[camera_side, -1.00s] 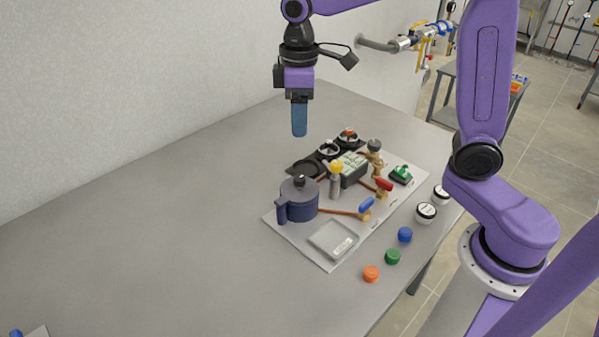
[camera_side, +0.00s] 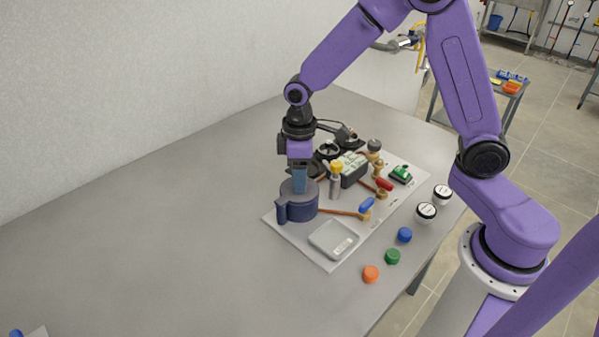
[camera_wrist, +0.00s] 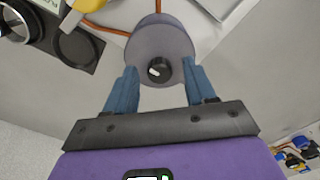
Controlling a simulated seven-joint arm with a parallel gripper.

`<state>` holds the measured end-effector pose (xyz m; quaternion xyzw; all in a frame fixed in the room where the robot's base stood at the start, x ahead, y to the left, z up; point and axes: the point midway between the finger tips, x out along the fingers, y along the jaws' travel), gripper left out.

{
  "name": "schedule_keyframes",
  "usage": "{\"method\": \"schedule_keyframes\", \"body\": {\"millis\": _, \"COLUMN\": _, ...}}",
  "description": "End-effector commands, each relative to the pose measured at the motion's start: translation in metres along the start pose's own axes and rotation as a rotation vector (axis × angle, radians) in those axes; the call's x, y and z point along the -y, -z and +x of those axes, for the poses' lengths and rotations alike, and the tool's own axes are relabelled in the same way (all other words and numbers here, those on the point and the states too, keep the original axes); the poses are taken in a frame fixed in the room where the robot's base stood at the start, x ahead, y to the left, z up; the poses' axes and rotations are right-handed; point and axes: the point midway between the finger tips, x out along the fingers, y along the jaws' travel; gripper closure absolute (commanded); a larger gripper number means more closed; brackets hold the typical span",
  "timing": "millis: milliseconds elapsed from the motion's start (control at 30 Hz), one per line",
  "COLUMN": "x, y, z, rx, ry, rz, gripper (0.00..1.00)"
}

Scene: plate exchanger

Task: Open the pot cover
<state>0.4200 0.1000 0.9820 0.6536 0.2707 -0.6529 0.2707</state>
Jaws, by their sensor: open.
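The dark blue-grey pot (camera_side: 298,208) stands on the white board at its left end, its handle pointing toward the front left. Its cover (camera_wrist: 162,42) sits on top, with a round black knob (camera_wrist: 159,70) in the wrist view. My gripper (camera_side: 299,188) is directly over the pot, pointing down, with its blue fingers low at the cover. In the wrist view the open fingers (camera_wrist: 159,88) stand on either side of the knob, with gaps between. The side view hides the knob behind the fingers, so I cannot tell their exact height against it.
A yellow-topped valve (camera_side: 336,175) stands close to the right of the pot. A grey tray (camera_side: 334,240) lies in front. Blue (camera_side: 404,235), green (camera_side: 392,256) and orange (camera_side: 371,274) caps lie off the board. The table (camera_side: 150,240) left of the pot is clear.

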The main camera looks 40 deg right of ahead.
Motion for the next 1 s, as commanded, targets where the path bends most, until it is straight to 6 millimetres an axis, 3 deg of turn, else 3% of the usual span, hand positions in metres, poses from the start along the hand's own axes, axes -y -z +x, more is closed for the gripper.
{"method": "schedule_keyframes", "body": {"millis": 233, "x": 0.0000, "y": -0.0002, "z": 0.0008, "rx": 0.000, "ry": 0.000, "rz": 0.000, "gripper": 0.45}}
{"method": "schedule_keyframes", "body": {"millis": 267, "x": 0.0000, "y": -0.0002, "z": 0.0008, "rx": 0.001, "ry": 0.000, "rz": 0.000, "gripper": 0.52}}
{"method": "schedule_keyframes", "body": {"millis": 400, "x": 0.0000, "y": -0.0002, "z": 0.0006, "rx": 0.001, "ry": 0.000, "rz": 0.001, "gripper": 0.97}}
{"method": "schedule_keyframes", "body": {"millis": 433, "x": 0.0000, "y": -0.0002, "z": 0.0006, "rx": 0.001, "ry": 0.000, "rz": 0.000, "gripper": 1.00}}
{"method": "schedule_keyframes", "body": {"millis": 767, "x": -0.0011, "y": 0.0013, "z": 0.0005, "rx": 0.001, "ry": 0.000, "rz": -0.029, "gripper": 1.00}}
{"method": "schedule_keyframes", "body": {"millis": 1000, "x": -0.0059, "y": 0.0072, "z": 0.0006, "rx": 0.001, "ry": 0.001, "rz": -0.153, "gripper": 1.00}}
